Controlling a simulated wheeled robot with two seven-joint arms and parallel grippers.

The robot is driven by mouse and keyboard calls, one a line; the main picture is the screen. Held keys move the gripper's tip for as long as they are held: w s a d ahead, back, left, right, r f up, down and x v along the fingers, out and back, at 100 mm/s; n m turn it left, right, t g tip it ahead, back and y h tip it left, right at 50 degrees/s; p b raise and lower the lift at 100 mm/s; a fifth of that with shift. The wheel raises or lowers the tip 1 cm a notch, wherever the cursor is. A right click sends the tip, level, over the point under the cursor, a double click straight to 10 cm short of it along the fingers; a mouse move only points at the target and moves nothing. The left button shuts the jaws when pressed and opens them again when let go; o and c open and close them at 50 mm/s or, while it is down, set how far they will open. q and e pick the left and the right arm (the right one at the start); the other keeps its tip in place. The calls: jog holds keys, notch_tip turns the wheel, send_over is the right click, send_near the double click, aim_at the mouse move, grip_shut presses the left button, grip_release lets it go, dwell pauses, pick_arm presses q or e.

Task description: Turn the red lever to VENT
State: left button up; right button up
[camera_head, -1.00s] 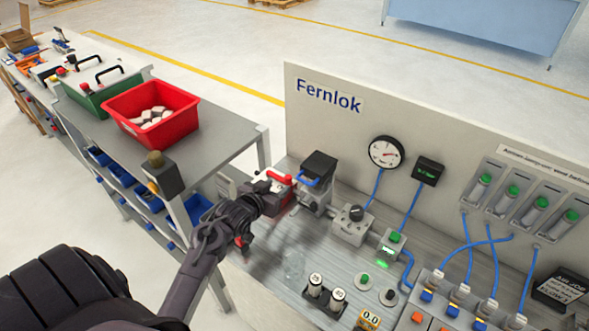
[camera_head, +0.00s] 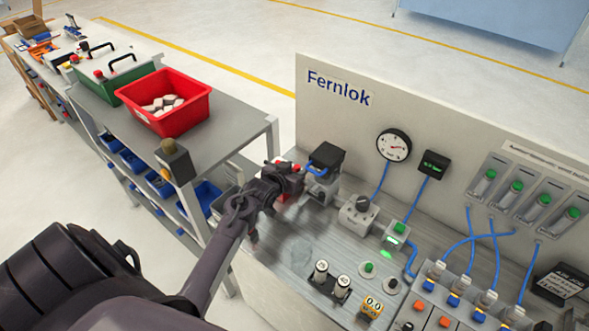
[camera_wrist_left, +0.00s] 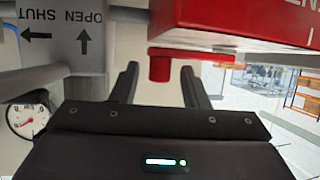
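The red lever (camera_head: 297,167) is on the left end of the bench panel and is mostly hidden behind my left gripper (camera_head: 284,182) in the head view. In the left wrist view, a short red peg (camera_wrist_left: 160,66) hangs below a red block (camera_wrist_left: 250,22) with partly cut-off white lettering. My left gripper (camera_wrist_left: 160,88) is open, with one dark finger on each side of the peg and gaps visible. I cannot tell whether the fingers touch it. The lever's pointing direction is hidden. My right gripper is out of view.
A black-topped valve block (camera_head: 325,160) with a blue hose stands right of the lever. A grey plate marked OPEN SHUT (camera_wrist_left: 75,30) is close by. A regulator (camera_head: 358,212) and gauge (camera_head: 393,146) are further right. A shelf with a red bin (camera_head: 188,118) is left.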

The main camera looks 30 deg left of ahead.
pick_arm(q)
jog(key=c, duration=0.5)
grip_shut()
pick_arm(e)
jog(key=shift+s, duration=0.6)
pick_arm(q)
jog(key=shift+a, duration=0.1)
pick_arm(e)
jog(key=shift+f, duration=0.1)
pick_arm(q)
jog(key=shift+s+m+h, duration=0.1)
jog(key=shift+m+h, duration=0.3)
jog(key=shift+h, duration=0.1)
jog(key=shift+s+a+m+h, duration=0.15)
jog(key=shift+s+m+h, duration=0.2)
jog(key=shift+h, duration=0.15)
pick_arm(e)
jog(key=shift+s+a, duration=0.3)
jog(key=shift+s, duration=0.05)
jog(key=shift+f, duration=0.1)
pick_arm(q)
jog(key=o, duration=0.6)
grip_release()
